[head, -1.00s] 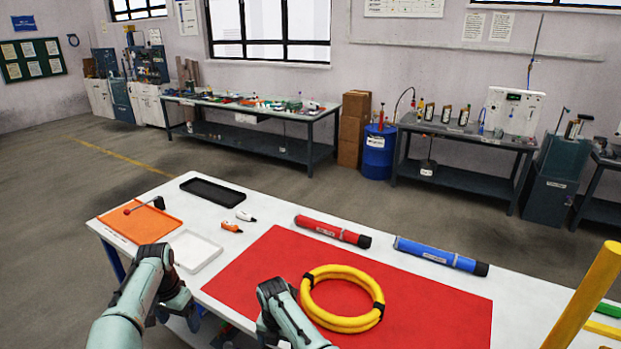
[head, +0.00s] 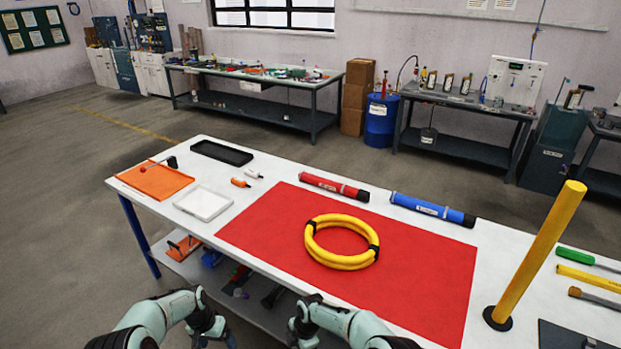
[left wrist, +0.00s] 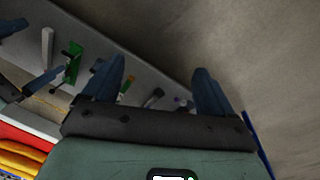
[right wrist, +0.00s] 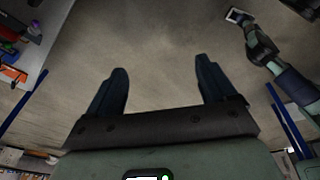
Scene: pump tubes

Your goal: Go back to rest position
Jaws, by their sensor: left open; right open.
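My left gripper (left wrist: 158,88) is open and empty in the left wrist view, with the table's lower shelf and the floor beyond its fingers. My right gripper (right wrist: 157,85) is open and empty in the right wrist view, over bare floor. In the head view both arms are low at the bottom, in front of the table's near edge, and their fingers are hard to make out. A yellow hose coil (head: 342,262) with black bands lies flat on the red mat (head: 265,233), apart from both grippers.
On the white table lie a red tube (head: 333,185), a blue tube (head: 430,208), an orange tray (head: 155,182), a white tray (head: 203,203) and a black tray (head: 221,153). A yellow post (head: 538,252) stands at right. Several tools lie beyond it.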

